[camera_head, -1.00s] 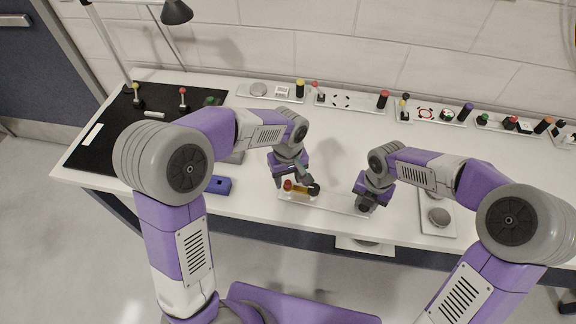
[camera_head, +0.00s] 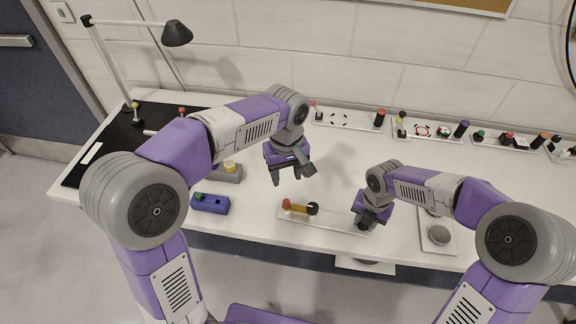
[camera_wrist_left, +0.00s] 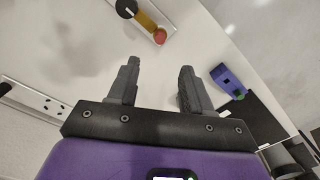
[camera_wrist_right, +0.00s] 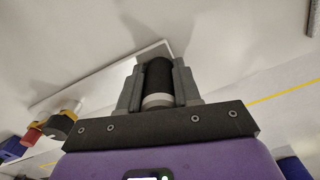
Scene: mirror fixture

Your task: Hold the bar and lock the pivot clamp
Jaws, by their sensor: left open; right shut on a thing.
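A pale fixture plate (camera_head: 335,223) lies near the table's front edge. On its left part sits a yellow lever (camera_head: 299,206) with a red end (camera_head: 286,203) and a black round knob (camera_head: 312,208), the likely pivot clamp. The lever also shows at the top of the left wrist view (camera_wrist_left: 146,20). My left gripper (camera_head: 290,177) is open and empty, above the table behind the plate and apart from the lever. My right gripper (camera_head: 364,221) is shut on a black cylinder with a silver base (camera_wrist_right: 158,80), likely the bar, at the plate's right end.
A blue-purple block with a green button (camera_head: 210,204) and a grey block with a yellow top (camera_head: 229,172) lie to the left. A plate with a round disc (camera_head: 438,235) lies to the right. Several fixture plates line the wall. A black mat and lamp are at left.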

